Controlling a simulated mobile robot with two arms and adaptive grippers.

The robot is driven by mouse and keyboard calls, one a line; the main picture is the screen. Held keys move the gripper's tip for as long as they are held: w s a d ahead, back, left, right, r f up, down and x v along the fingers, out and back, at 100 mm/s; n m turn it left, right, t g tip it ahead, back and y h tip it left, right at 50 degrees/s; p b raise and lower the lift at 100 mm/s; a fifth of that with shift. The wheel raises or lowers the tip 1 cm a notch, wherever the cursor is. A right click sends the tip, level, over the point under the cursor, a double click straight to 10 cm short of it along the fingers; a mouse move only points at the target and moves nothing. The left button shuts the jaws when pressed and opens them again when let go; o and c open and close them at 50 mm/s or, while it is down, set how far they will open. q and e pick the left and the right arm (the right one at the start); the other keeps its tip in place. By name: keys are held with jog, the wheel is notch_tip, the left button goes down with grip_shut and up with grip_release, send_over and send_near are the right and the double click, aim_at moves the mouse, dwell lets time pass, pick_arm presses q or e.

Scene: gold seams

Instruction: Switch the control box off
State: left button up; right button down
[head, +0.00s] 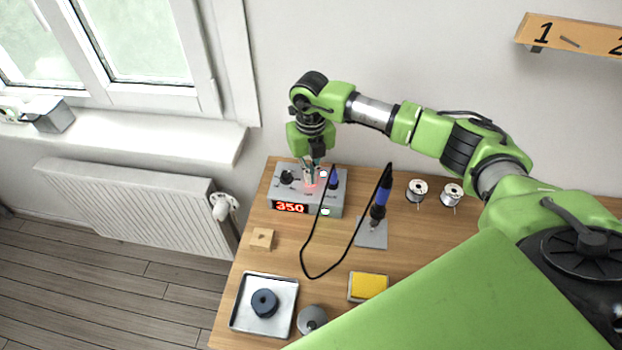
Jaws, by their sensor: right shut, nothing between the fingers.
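The control box (281,196) is a grey box at the back left of the wooden table. Its red display reads 350, and red and green lights glow on it. A black knob (287,177) sits on its top at the left. My right gripper (309,181) is shut and empty, pointing down at the top of the box, close to a red glow. It hides part of the top, and I cannot tell whether it touches a switch. My left gripper is not in view.
A blue soldering iron (382,191) stands in its holder right of the box, its black cable looping over the table (325,299). Two wire spools (417,187) stand behind. A yellow sponge (368,286), a metal tray (246,318) with a dark ring, and a wooden block (262,238) lie nearer.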

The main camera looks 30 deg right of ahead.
jog(key=shift+s+f+b, duration=0.1)
jog(key=shift+f+b, duration=0.2)
jog(key=shift+f, duration=0.1)
jog(key=shift+r+p, duration=0.6)
jog(key=shift+r, duration=0.15)
jog(key=shift+r+p, duration=1.55)
jog(key=shift+r, duration=1.2)
